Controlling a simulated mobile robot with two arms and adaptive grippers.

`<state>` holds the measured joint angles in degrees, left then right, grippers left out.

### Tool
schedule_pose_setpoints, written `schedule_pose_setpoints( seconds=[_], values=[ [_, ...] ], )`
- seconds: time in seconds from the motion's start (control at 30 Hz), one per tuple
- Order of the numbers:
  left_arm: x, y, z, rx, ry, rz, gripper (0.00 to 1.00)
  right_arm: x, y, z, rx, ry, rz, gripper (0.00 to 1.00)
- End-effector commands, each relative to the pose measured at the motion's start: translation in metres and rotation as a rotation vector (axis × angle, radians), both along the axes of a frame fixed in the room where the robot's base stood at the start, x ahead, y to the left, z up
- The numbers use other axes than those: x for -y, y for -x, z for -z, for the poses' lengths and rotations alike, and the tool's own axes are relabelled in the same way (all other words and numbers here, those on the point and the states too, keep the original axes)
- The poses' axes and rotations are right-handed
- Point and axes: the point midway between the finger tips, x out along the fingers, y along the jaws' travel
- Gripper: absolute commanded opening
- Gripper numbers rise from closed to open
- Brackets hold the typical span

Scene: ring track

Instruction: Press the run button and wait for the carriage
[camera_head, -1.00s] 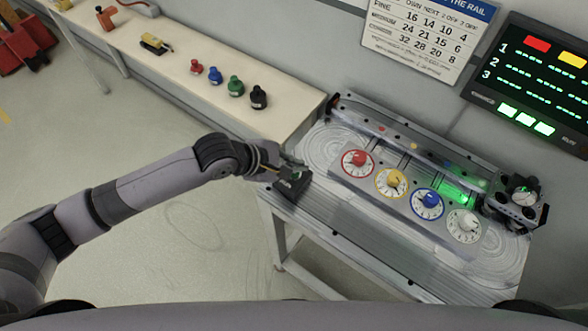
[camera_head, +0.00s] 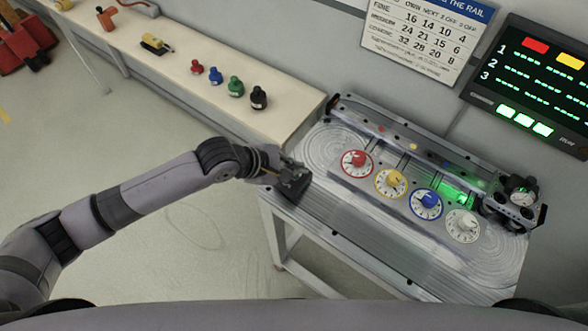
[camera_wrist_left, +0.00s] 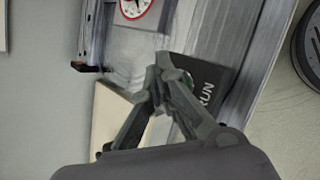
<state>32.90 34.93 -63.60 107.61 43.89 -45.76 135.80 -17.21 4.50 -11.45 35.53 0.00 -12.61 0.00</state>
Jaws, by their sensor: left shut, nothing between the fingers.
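The run button box (camera_wrist_left: 222,82) is dark and wedge-shaped, with RUN lettered on it; in the head view (camera_head: 294,186) it sits at the left front end of the ring track. A bit of its green button (camera_wrist_left: 186,78) shows behind my fingers. My left gripper (camera_wrist_left: 164,64) is shut and empty, its fingertips at the button; I cannot tell whether they touch it. In the head view my left gripper (camera_head: 290,166) partly covers the box. The carriage (camera_head: 513,206), dark with a round gauge on top, stands at the track's right end. My right gripper is not in view.
The track table (camera_head: 345,238) carries red, yellow, blue and white dials, with a green glow behind. A bench (camera_head: 200,97) at the left holds several coloured knobs. A lit display (camera_head: 530,85) and a chart (camera_head: 425,35) hang on the wall.

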Motion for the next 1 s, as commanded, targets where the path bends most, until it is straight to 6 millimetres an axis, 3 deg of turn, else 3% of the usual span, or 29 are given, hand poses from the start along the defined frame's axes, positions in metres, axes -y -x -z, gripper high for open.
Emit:
schedule_pose_setpoints(
  seconds=[1.0],
  values=[
    [0.000, 0.000, 0.010, -0.001, -0.001, 0.000, 0.00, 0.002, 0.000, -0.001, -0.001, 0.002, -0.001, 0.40]
  ],
)
